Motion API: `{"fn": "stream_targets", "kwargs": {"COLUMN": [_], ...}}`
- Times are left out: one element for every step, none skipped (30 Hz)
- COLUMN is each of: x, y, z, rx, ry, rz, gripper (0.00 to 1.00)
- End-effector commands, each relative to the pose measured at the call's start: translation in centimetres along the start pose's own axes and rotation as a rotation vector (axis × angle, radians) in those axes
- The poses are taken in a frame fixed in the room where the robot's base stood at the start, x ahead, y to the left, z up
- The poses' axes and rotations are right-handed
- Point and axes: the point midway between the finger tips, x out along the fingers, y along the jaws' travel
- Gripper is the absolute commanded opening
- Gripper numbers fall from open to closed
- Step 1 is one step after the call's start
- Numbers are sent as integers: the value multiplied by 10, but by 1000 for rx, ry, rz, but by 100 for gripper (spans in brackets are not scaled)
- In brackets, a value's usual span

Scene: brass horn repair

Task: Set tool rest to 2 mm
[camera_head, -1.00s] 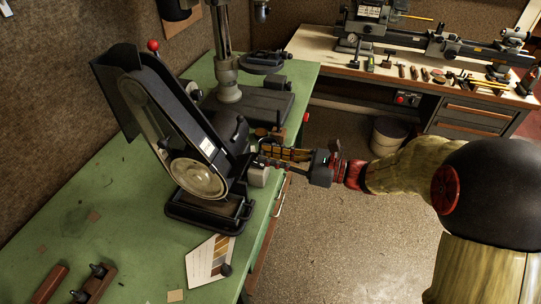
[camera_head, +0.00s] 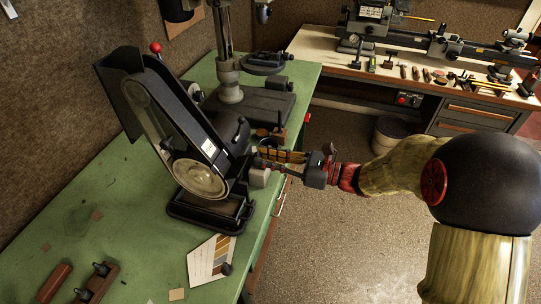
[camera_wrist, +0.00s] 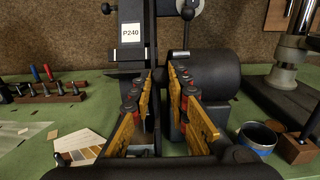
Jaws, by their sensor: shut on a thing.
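The black belt grinder (camera_head: 187,125) stands on the green bench, with a round clear cover low on its side. It also shows in the wrist view (camera_wrist: 131,58) with a "P240" label. My gripper (camera_head: 262,160) reaches in from the right at the grinder's lower right side. In the wrist view its two gold-padded fingers (camera_wrist: 160,78) stand a small gap apart, pointing at the grinder's front. They are shut on the tool rest, which is mostly hidden between and behind them. The gap between rest and belt cannot be read.
A sample card (camera_head: 211,260) lies in front of the grinder. A drill press (camera_head: 229,92) stands behind it. A blue-rimmed tin (camera_wrist: 257,137) and a wooden block (camera_wrist: 297,149) sit right of my fingers. A lathe bench (camera_head: 420,65) is at the back right.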

Motion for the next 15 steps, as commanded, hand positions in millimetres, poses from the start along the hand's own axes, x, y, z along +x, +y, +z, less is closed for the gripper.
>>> {"fn": "stream_targets", "kwargs": {"x": [0, 0, 0, 0, 0, 0, 0, 0, 0, 0, 0, 0, 0, 0, 0], "y": [-1, -1, -1, -1, -1, -1, 0, 0, 0, 0, 0, 0, 0, 0, 0], "z": [-1, -1, -2, -2, -2, -2, -2, -2, -1, -1, -1, -1, -1, -1, -1], "rx": [-1, -1, -1, -1, -1, 0, -1, 0, 0, 0, 0, 0, 0, 0, 0], "ry": [2, 2, 2, 3, 3, 3, 3, 2, 2, 2, 2, 2, 2, 2, 2], "rz": [-2, -2, -2, -2, -2, -2, -1, -1, -1, -1, -1, -1, -1, -1, -1], "gripper": [0, 0, 0, 17, 19, 21, 23, 25, 27, 29, 30, 33, 34, 35, 35]}}
